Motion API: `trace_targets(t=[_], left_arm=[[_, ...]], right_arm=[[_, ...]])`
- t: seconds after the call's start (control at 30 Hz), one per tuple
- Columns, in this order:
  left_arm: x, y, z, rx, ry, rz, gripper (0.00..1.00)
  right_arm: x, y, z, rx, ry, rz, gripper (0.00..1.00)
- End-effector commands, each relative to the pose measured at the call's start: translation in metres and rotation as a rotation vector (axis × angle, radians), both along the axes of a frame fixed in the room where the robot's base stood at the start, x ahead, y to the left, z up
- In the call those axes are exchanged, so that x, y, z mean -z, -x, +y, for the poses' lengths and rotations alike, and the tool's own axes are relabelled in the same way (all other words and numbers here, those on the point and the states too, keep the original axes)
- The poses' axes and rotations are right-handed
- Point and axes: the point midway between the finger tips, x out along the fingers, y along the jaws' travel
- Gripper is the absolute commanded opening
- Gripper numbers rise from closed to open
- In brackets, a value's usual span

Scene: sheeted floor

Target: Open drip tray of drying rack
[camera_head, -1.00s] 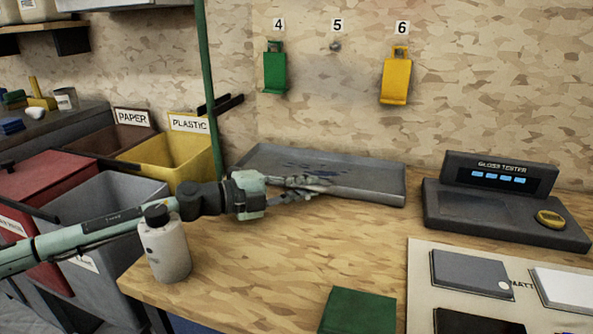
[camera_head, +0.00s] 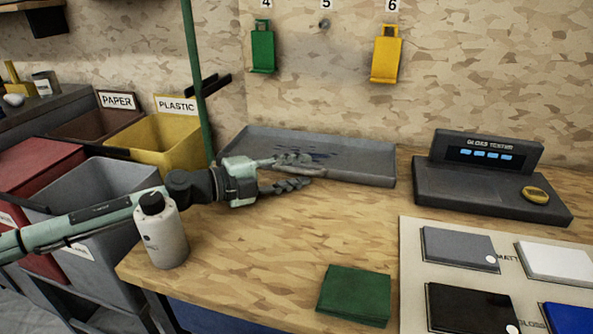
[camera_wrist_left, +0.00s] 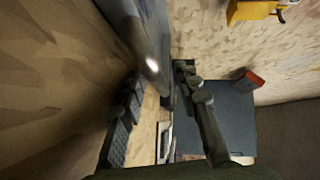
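The shallow grey metal drip tray (camera_head: 360,178) lies at the back of the wooden bench against the wall, with dark blue stains inside. My left gripper (camera_head: 300,172) is at its front edge with fingers spread, one over the rim and the other lower, in front of it. In the left wrist view, a grey metal edge, seemingly the tray's (camera_wrist_left: 140,35), reaches between the parted fingers of the left gripper (camera_wrist_left: 168,95). I cannot tell whether they touch it. My right gripper is out of view.
A white bottle (camera_head: 162,232) stands at the bench's left edge, close to my left arm. A green post (camera_head: 194,80) rises behind the tray's left end. The gloss tester (camera_head: 480,190) stands right; a green block (camera_head: 355,295) lies in front. Bench middle is clear.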

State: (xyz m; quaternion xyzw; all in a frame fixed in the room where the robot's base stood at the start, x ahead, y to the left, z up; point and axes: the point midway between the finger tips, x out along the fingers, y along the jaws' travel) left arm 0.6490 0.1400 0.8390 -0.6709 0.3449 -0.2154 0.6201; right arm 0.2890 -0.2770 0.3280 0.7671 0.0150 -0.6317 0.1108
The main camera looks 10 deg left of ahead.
Motion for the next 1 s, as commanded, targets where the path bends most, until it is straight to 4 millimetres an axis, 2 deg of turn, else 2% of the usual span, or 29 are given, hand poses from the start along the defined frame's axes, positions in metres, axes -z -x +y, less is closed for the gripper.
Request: trace_targets(t=[0.17,0.4,0.6,1.0], left_arm=[[-0.001,0.005,0.006,-0.001,0.001,0.001,0.32],[-0.004,0.031,0.034,-0.002,-0.001,0.005,0.32],[-0.008,0.046,0.05,-0.001,0.0,0.002,0.32],[-0.011,0.05,0.055,0.0,0.0,0.0,0.32]], right_arm=[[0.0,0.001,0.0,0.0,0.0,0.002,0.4],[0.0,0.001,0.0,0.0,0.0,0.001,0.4],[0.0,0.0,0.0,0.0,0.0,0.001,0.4],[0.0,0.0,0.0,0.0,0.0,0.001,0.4]])
